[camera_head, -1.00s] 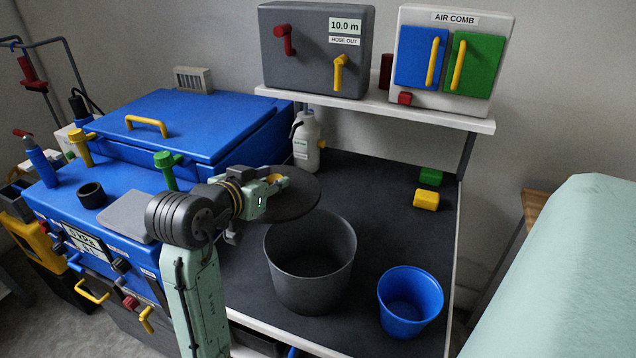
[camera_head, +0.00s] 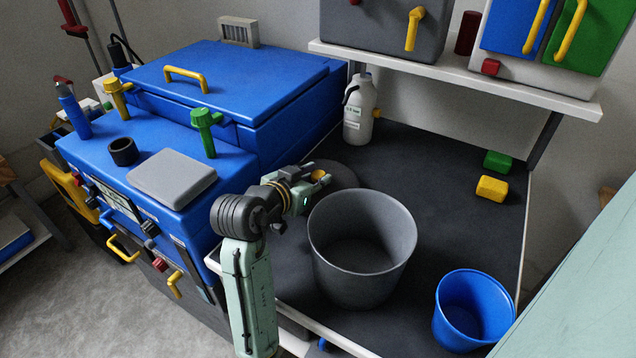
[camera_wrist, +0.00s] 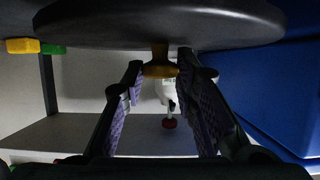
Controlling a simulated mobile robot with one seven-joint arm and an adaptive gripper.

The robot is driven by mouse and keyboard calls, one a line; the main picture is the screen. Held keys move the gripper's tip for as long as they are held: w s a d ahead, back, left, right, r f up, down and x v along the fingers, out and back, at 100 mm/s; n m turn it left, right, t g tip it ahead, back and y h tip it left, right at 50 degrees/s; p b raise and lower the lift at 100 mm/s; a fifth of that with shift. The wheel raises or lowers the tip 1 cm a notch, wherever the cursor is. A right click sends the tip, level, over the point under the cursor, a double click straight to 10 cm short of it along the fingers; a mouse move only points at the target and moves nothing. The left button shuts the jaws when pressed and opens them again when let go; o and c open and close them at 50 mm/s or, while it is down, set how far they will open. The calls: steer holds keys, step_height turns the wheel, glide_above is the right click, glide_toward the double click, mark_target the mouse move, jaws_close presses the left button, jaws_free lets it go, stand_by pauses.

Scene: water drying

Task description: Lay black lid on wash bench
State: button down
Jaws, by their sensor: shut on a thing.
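The black lid (camera_head: 336,172) is a dark round disc behind the grey bucket, low over the dark top of the wash bench (camera_head: 430,160). My gripper (camera_head: 316,182) is shut on its yellow knob. In the wrist view the scene appears upside down, with the lid (camera_wrist: 160,22) across the top and its knob (camera_wrist: 160,66) between the fingertips of my gripper (camera_wrist: 160,76). The lid looks about level. I cannot tell whether it touches the bench. The arm and bucket hide part of it in the head view.
A grey bucket (camera_head: 330,250) stands close in front of the lid, with a blue bucket (camera_head: 450,318) to its right. A white bottle (camera_head: 358,112) stands behind. Yellow (camera_head: 492,189) and green (camera_head: 497,161) blocks lie right. The blue machine (camera_head: 235,165) borders the left. The bench middle is clear.

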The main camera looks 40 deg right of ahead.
steer(key=shift+f, duration=1.7)
steer(key=shift+f, duration=0.15)
steer(key=c, duration=1.3)
jaws_free()
steer(key=shift+r, duration=0.2)
steer(key=b+v, duration=0.1)
steer(key=v, duration=1.1)
steer(key=shift+w, duration=0.1)
